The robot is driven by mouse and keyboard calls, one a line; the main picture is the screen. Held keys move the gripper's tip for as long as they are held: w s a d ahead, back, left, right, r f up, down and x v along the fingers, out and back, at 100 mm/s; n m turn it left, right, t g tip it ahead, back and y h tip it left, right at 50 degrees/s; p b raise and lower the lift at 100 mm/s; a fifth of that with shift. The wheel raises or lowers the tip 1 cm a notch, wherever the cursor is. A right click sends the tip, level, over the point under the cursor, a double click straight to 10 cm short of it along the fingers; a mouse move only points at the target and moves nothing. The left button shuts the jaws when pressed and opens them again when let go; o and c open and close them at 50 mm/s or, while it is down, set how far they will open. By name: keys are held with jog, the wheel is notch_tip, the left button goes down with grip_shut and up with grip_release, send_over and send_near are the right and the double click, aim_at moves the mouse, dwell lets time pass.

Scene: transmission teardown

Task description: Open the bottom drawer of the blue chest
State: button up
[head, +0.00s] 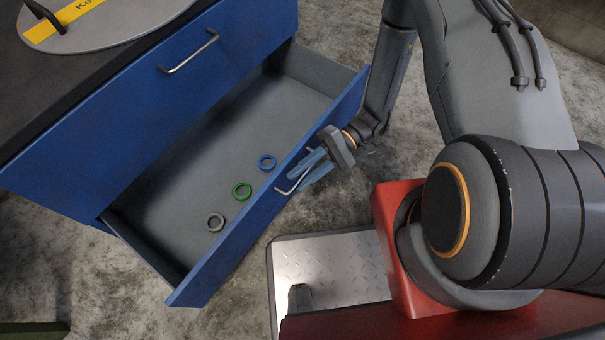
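The blue chest (140,120) stands at the upper left with a dark top. Its bottom drawer (190,165) is pulled well out, showing a grey inside. The drawer's metal handle (281,191) is on the outer face of the drawer front (230,249). My gripper (301,177) is at this handle, its bluish fingers reaching around it. I cannot tell whether the fingers are closed on the handle.
The drawer above, with a metal handle (188,54), is shut. A round grey lid (100,22) with a yellow label lies on the chest top. A metal tread plate (325,268) is in front of the open drawer. The concrete floor (90,265) at the lower left is largely clear.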

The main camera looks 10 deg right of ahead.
jog(key=p+v, duration=0.1)
jog(key=v, duration=0.7)
dwell(0.5)
